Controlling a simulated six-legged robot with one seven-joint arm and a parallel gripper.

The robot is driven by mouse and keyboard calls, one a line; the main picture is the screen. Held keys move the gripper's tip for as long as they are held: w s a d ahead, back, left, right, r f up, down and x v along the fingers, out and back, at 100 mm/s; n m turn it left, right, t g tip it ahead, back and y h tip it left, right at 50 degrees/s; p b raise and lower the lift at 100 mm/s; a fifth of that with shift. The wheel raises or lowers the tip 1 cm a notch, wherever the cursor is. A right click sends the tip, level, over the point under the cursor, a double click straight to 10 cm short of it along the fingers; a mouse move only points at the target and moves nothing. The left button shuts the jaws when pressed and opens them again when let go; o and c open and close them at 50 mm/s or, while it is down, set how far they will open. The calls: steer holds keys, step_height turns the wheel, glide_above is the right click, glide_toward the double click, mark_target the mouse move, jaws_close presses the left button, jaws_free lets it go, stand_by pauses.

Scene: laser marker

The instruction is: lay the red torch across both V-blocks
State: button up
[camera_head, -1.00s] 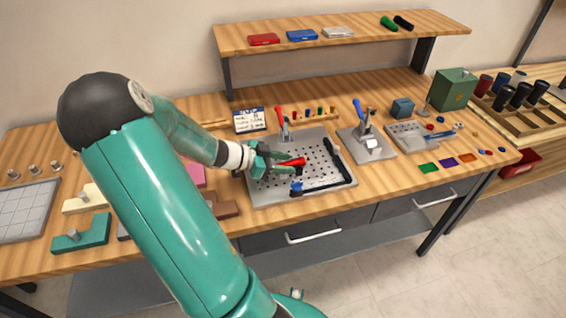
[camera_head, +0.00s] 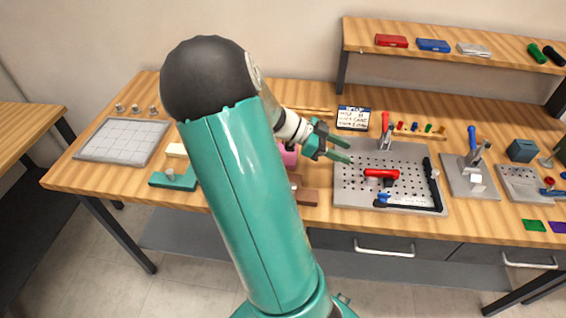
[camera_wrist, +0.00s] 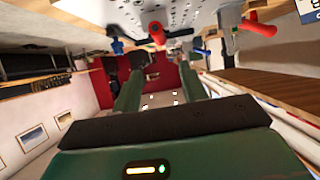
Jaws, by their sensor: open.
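The red torch (camera_head: 381,173) lies roughly level above the perforated grey plate (camera_head: 350,196). Dark and grey supports show under it, but they are too small to tell whether it rests in both V-blocks. In the wrist view the torch (camera_wrist: 157,34) is seen nearly end-on, beyond my fingertips, with clear space between. My gripper (camera_head: 346,150) is open and empty, to the left of the torch and apart from it, over the plate's left edge. Its two fingers also show spread in the wrist view (camera_wrist: 160,75).
A black bar (camera_head: 432,185) and a blue-ended part (camera_head: 382,200) sit at the plate's right and front. A red-handled clamp (camera_head: 386,130) stands at its back edge. A sign (camera_head: 353,117) stands behind. Brown blocks (camera_head: 307,196) lie left of the plate.

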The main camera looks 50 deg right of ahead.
steer(key=w+a+r+n+t+y, duration=0.1)
steer(key=w+a+r+n+t, duration=0.1)
steer(key=w+a+n+t, duration=0.6)
steer(key=w+a+r+n+t+y, duration=0.15)
steer(key=a+n, duration=0.45)
steer(key=a, duration=0.6)
steer(key=a+r+n+t+y, duration=0.2)
steer(key=a+r+n+t, duration=0.1)
steer(key=a+n, duration=0.5)
steer(key=a+r+n+t+y, duration=0.2)
steer(key=a+r+n+t, duration=0.2)
steer(key=a, duration=0.9)
step_height(320, 180, up, 2)
steer(key=n, duration=0.3)
steer(key=shift+s+n, duration=0.3)
steer(key=shift+n, duration=0.1)
